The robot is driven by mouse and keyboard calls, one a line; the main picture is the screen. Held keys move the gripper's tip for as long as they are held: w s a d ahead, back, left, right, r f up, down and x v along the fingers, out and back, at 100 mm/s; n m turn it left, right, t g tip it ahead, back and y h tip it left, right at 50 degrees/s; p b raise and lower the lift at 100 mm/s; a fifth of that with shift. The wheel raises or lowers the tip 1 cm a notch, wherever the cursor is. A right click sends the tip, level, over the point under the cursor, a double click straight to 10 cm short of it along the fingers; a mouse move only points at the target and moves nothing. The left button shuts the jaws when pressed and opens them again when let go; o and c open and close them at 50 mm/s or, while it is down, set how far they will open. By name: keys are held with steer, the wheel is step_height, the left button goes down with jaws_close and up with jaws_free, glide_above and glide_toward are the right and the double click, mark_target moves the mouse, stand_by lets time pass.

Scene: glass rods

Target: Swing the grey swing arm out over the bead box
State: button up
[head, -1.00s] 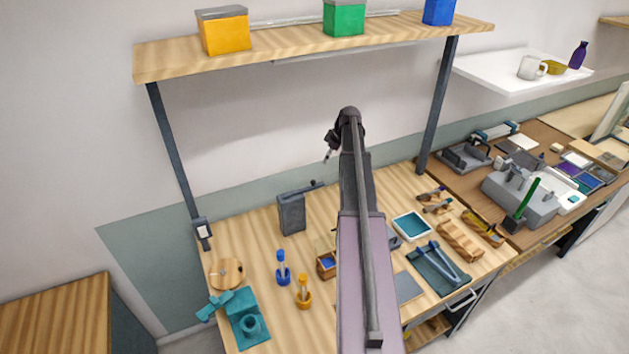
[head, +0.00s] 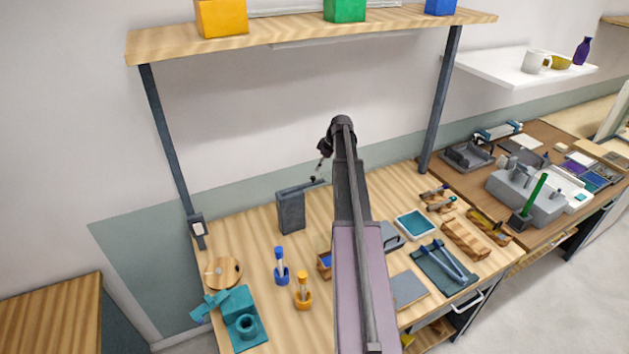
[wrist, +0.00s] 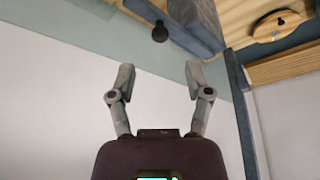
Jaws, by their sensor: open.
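The grey swing arm (head: 300,187) sits on top of a dark grey upright block (head: 291,213) at the back of the bench and points right along the wall. A small dark knob (head: 313,179) stands at its free end. In the wrist view the knob (wrist: 160,33) lies just beyond and between the fingertips, with the bar (wrist: 182,33) behind it. My gripper (head: 319,166) is open and empty, close above the knob; its two spread fingers show in the wrist view (wrist: 160,70). The bead box (head: 324,263), wooden with blue inside, stands in front of the block, partly hidden by my arm.
A blue-capped vial (head: 281,267) and an orange one (head: 303,291) stand left of the box. A round wooden piece (head: 223,272) and a teal fixture (head: 240,318) are at the left. A teal tray (head: 415,224) lies right of my arm. The shelf (head: 300,33) hangs above.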

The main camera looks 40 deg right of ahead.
mark_target(313, 177)
steer(key=shift+b+x, duration=2.65)
steer(key=shift+x, duration=0.55)
jaws_close()
